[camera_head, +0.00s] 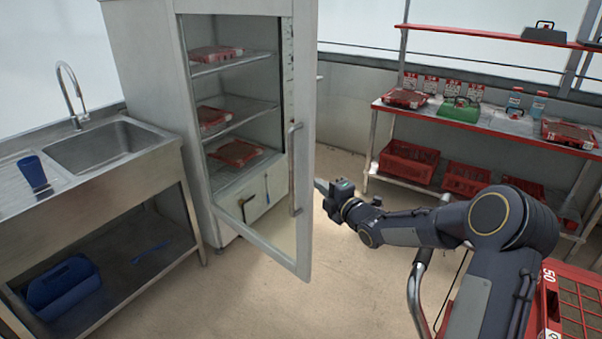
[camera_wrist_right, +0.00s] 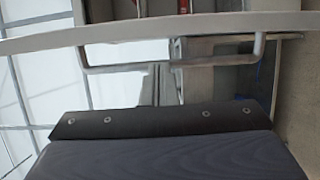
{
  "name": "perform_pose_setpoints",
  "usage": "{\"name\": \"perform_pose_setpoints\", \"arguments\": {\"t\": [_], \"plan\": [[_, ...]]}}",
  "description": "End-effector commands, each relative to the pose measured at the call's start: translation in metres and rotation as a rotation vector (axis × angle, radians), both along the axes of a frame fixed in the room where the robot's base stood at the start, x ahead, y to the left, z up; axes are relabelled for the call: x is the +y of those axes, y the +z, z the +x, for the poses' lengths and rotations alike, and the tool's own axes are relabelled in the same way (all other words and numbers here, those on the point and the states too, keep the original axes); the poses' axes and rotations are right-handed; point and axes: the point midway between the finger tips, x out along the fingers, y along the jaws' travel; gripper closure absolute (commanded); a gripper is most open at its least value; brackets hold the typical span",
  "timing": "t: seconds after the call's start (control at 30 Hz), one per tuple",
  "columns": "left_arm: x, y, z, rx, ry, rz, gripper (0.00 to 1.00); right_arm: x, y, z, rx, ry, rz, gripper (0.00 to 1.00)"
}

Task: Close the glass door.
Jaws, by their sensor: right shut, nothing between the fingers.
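The glass door (camera_head: 303,225) of the tall white cabinet (camera_head: 150,60) stands open, swung out towards me, with its vertical bar handle (camera_head: 293,170) near the free edge. My right gripper (camera_head: 321,187) is shut and empty, close to the right of the door's edge frame at about handle height. I cannot tell whether it touches the door. In the right wrist view the door frame (camera_wrist_right: 60,40) crosses the top with the handle (camera_wrist_right: 175,63) below it. The dark gripper (camera_wrist_right: 160,122) fills the bottom there. My left gripper is not in view.
Red trays (camera_head: 237,152) lie on the cabinet's wire shelves. A steel sink bench (camera_head: 105,175) stands left of the cabinet. A shelf rack (camera_head: 490,122) with red crates (camera_head: 408,163) stands at the back right. The floor (camera_head: 240,290) before the door is clear.

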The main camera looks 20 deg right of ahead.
Motion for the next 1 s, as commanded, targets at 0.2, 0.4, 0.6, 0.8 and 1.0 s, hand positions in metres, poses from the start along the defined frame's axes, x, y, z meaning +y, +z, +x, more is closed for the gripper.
{"name": "perform_pose_setpoints", "arguments": {"t": [0.2,0.4,0.6,0.8,1.0], "plan": [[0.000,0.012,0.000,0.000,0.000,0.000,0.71,0.012,0.002,0.041,0.001,0.001,0.004,1.00],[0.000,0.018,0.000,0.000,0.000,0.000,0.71,0.019,0.001,0.067,0.002,0.001,0.004,1.00],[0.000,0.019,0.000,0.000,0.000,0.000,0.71,0.021,0.001,0.076,0.002,0.000,0.003,1.00],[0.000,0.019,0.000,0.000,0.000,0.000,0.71,0.021,0.000,0.076,0.002,0.000,0.003,1.00],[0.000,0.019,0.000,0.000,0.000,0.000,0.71,0.015,0.000,0.075,0.003,-0.004,0.002,1.00]]}}
